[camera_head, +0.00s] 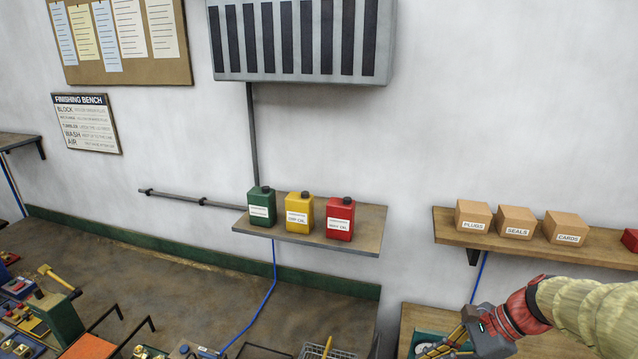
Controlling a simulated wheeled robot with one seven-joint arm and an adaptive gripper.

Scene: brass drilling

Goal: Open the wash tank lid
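My gripper (446,348) is at the bottom right, at the end of my arm that comes in from the right edge. Its yellow and dark fingers point down and left, and their tips are close to the bottom edge, so I cannot tell whether they are open or shut. A small green-and-pale object (425,337) shows beside and behind the fingers, mostly cut off. I cannot tell whether it belongs to the wash tank. No wash tank or lid can be clearly made out.
A brown worktop (412,314) lies under my gripper. A wall shelf (362,243) holds green, yellow and red canisters. A right shelf (455,236) holds small cardboard boxes above my arm. The bench (180,290) at left has fixtures and a wire basket (322,351) along the bottom.

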